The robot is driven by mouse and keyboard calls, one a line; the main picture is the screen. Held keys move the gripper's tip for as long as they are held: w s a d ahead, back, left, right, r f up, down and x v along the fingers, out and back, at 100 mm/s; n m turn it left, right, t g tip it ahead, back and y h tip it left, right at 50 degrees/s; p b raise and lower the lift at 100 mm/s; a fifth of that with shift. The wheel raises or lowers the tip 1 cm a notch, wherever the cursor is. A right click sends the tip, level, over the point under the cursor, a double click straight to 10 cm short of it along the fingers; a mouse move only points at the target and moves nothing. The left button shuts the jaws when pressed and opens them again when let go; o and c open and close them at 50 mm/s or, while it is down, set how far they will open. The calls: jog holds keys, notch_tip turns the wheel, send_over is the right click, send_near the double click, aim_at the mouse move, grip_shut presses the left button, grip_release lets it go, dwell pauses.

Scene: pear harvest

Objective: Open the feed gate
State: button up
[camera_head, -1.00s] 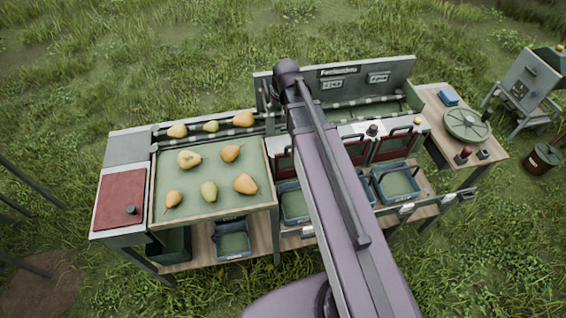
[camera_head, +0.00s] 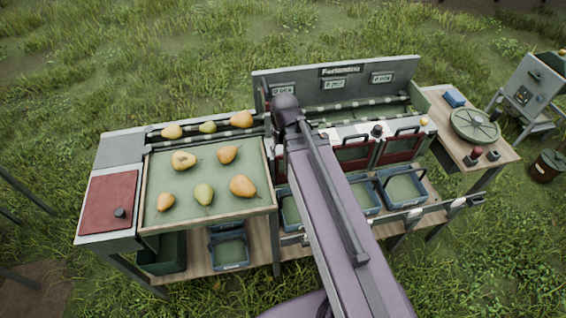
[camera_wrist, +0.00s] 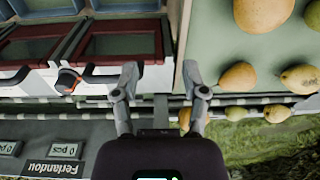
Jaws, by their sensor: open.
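My gripper (camera_wrist: 163,85) is open and empty in the wrist view. Its two fingers straddle the area where the pear tray's wooden edge (camera_wrist: 180,35) meets the striped rail (camera_wrist: 80,100). A pale upright strip shows between the fingers; I cannot tell whether it is the feed gate. In the head view my arm hides the gripper and this spot. Several pears lie on the green tray (camera_head: 165,200), one of them a yellow pear (camera_head: 183,161). More pears sit in the lane behind it, including an orange pear (camera_head: 241,119).
Red-lidded compartments (camera_head: 397,148) with black handles stand right of my arm, above blue crates (camera_head: 404,187). An orange-marked black knob (camera_wrist: 68,80) lies left of my gripper. A sign panel (camera_head: 300,85) stands at the back. A round green lid (camera_head: 475,124) is on the right shelf.

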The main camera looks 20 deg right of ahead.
jog(key=shift+s+f+b, duration=0.45)
jog(key=shift+s+f, duration=0.25)
jog(key=shift+s, duration=0.3)
jog(key=shift+s+a+g, duration=0.1)
jog(key=shift+s+g, duration=0.3)
jog(key=shift+s, duration=0.45)
